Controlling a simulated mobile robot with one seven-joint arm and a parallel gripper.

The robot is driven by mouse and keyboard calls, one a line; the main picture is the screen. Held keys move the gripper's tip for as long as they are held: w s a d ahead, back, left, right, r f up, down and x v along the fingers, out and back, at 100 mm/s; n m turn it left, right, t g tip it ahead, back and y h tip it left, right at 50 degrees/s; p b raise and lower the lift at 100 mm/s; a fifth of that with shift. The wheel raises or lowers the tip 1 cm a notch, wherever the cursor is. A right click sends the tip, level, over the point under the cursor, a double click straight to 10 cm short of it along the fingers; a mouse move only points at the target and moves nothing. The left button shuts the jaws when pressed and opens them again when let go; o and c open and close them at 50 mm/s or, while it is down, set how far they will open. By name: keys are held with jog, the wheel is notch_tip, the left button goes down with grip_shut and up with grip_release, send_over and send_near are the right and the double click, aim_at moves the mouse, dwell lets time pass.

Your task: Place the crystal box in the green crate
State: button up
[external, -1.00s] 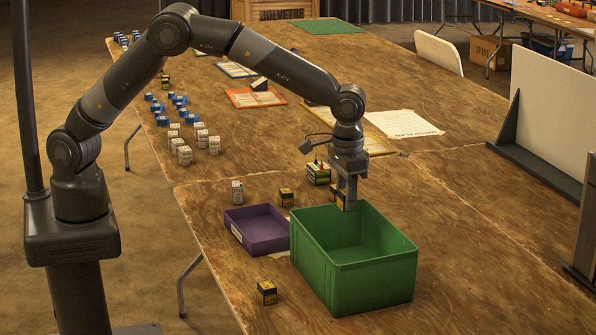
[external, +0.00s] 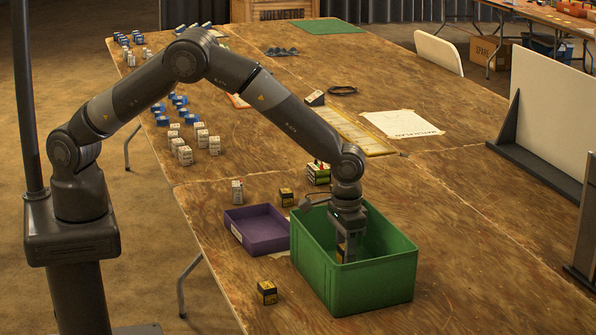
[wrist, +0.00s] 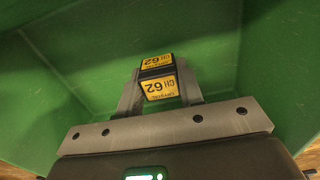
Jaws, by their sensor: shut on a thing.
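The crystal box is a small yellow and black box (wrist: 160,82) lettered "CRYSTAL CH 62" in the wrist view. My gripper (external: 343,252) is shut on it, with one finger on each side. The green crate (external: 372,285) stands on the table. My gripper points down inside the crate, and the box (external: 341,252) is below the level of the crate's rim. In the wrist view green crate walls (wrist: 70,60) surround the box. I cannot tell whether the box touches the crate floor.
An empty-looking purple tray (external: 262,238) stands left of the crate. Similar yellow and black boxes stand behind the tray (external: 286,197) and at the front (external: 267,292). A white box (external: 237,191) and a green-yellow battery-like block (external: 318,174) are behind. The table right of the crate is clear.

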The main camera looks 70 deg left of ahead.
jog(key=shift+f, duration=1.3)
jog(key=shift+f, duration=0.15)
jog(key=o, duration=1)
